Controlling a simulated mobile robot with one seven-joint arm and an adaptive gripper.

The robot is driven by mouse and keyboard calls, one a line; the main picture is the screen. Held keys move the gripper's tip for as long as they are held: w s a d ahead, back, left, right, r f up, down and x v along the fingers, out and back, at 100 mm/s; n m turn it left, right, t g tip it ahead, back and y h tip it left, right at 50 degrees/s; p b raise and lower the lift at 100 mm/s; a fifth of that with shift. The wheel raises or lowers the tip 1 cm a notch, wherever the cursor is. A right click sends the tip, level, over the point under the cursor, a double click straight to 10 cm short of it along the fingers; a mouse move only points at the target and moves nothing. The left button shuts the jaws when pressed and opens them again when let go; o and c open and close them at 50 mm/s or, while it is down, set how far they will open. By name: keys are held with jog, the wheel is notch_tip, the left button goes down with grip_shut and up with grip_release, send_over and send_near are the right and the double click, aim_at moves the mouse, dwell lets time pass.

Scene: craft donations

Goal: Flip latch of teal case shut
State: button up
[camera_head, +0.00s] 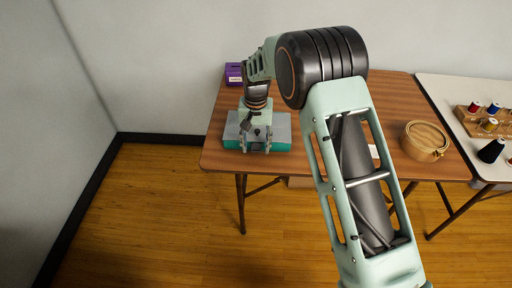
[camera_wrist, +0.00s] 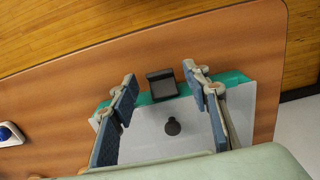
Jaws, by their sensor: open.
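The teal case (camera_head: 232,144) sits at the table's front left corner, with a grey lid on top. In the wrist view its teal edge (camera_wrist: 236,77) and pale grey lid (camera_wrist: 150,137) show, with a dark round knob (camera_wrist: 172,126) on the lid. The black latch (camera_wrist: 162,85) is at the teal edge and looks like a bent plate standing out from it; its exact angle is hard to tell. My gripper (camera_wrist: 160,75) is open and empty over the case, its fingers on either side of the latch. In the head view my gripper (camera_head: 257,147) is at the case's front side, hiding the latch.
The brown table (camera_head: 315,152) ends close to the case's front. A purple box (camera_head: 233,73) stands behind the case. A round tan box (camera_head: 425,140) and a white card (camera_head: 374,151) are to the right. A white table (camera_head: 450,92) holds a thread rack (camera_head: 472,118). A blue-and-white object (camera_wrist: 8,133) shows left.

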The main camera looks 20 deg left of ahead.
jog(key=shift+f, duration=0.65)
jog(key=c, duration=1.1)
